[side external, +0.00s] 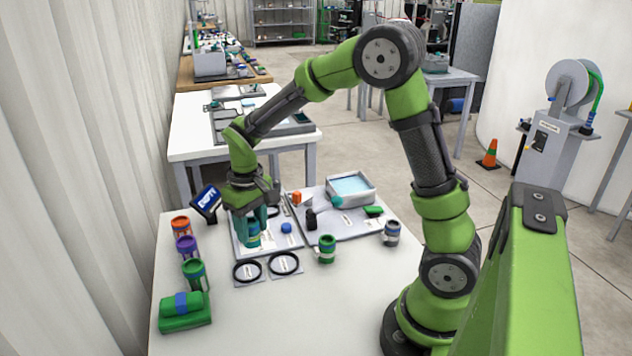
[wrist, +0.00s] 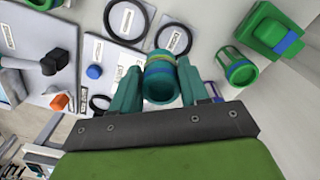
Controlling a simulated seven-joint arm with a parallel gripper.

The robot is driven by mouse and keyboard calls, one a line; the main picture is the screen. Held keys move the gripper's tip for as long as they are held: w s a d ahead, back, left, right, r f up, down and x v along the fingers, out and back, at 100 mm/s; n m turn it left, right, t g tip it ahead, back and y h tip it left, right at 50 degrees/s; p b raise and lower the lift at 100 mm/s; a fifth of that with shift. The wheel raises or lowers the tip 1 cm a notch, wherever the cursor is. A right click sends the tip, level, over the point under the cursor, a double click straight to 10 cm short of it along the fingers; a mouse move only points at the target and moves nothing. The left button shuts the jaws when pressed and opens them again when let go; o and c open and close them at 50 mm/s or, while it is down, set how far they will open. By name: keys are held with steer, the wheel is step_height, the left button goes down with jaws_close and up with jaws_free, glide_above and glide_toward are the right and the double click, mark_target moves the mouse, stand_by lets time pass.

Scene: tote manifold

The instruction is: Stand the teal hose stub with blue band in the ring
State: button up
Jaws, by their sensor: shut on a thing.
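My gripper (side external: 253,232) is shut on the teal hose stub with blue band (side external: 253,240), over the pale board at the left of the table. In the wrist view the stub (wrist: 160,80) sits between the two teal fingers of my gripper (wrist: 160,70), its blue band crossing its middle. Whether its lower end touches anything cannot be told. Two black rings, one left (side external: 247,271) and one right (side external: 284,263), lie flat on labelled plates in front of the board. Another black ring (wrist: 100,103) shows partly behind a finger. The frames do not tell which ring is meant.
A green banded cup (side external: 327,249) stands right of the rings. Orange (side external: 181,227), purple (side external: 187,247) and green (side external: 195,274) cups line the left edge, near a green block (side external: 185,322) bearing a banded roll. A blue cap (side external: 286,228) and grey bin (side external: 351,188) lie behind. The table front is clear.

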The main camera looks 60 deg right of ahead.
steer(key=shift+n, duration=0.6)
steer(key=shift+w+a+f, duration=0.15)
steer(key=shift+a+f, duration=0.2)
steer(key=shift+f, duration=0.85)
steer(key=shift+w+a+f, duration=0.1)
steer(key=shift+a+f, duration=0.25)
steer(key=shift+f, duration=0.8)
steer(key=shift+w+a+f, duration=0.15)
steer(key=shift+a+f, duration=0.2)
steer(key=shift+f, duration=0.85)
steer(key=o, duration=1.2)
steer(key=shift+o, duration=0.2)
